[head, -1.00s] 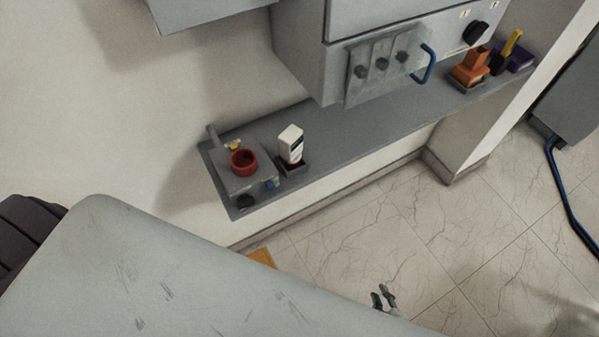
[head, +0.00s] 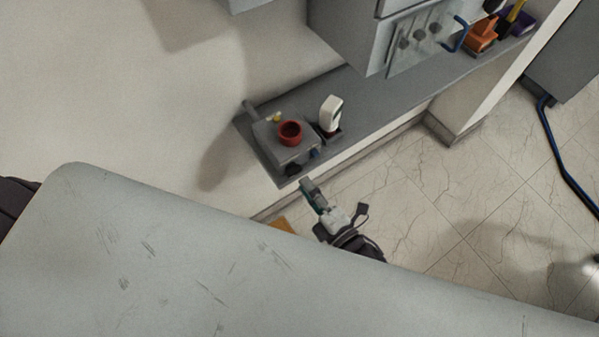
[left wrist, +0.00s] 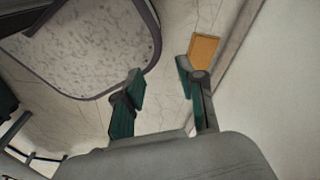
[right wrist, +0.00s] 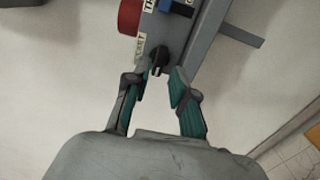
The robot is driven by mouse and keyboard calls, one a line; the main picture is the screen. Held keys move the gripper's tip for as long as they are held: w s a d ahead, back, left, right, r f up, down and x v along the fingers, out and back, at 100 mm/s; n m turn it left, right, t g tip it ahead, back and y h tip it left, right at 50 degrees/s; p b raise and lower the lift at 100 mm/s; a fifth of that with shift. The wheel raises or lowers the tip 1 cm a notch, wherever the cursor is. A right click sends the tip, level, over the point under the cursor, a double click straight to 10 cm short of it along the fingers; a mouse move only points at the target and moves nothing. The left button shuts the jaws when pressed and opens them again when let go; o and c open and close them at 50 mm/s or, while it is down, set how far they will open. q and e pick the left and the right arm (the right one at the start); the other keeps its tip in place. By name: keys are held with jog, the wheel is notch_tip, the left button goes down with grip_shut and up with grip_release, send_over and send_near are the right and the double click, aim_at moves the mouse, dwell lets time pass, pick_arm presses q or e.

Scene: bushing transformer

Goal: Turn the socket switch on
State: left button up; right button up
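The grey socket box (head: 268,140) sits at the near end of the wall shelf, with a red ring (head: 290,132) on top. Its black rotary switch (head: 293,170) is on the side facing me. In the right wrist view the switch (right wrist: 158,58) lies just beyond and between the fingertips, beside a label partly reading "SOCKET". My right gripper (head: 311,188) is open and empty just in front of the box; its spread fingers (right wrist: 160,82) also show in the right wrist view. I cannot tell any contact. My left gripper (left wrist: 161,80) is open and empty over the floor.
A white bottle-like item (head: 330,112) stands right of the box on the grey shelf (head: 385,98). Orange (head: 480,38) and purple (head: 520,20) holders are farther right. An orange block (left wrist: 203,47) lies on the floor.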

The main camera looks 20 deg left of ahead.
aim_at(296, 174)
jog(key=x, duration=0.2)
jog(key=shift+w+a, duration=0.15)
jog(key=shift+a, duration=0.25)
jog(key=shift+w+a, duration=0.35)
jog(key=shift+a, duration=0.05)
pick_arm(q)
jog(key=shift+s+a+r, duration=0.25)
jog(key=shift+s+a, duration=0.4)
jog(key=shift+a, duration=0.2)
pick_arm(e)
jog(key=c, duration=0.4)
pick_arm(q)
jog(key=shift+d, duration=0.15)
pick_arm(e)
grip_shut()
pick_arm(q)
jog(key=shift+d, duration=0.1)
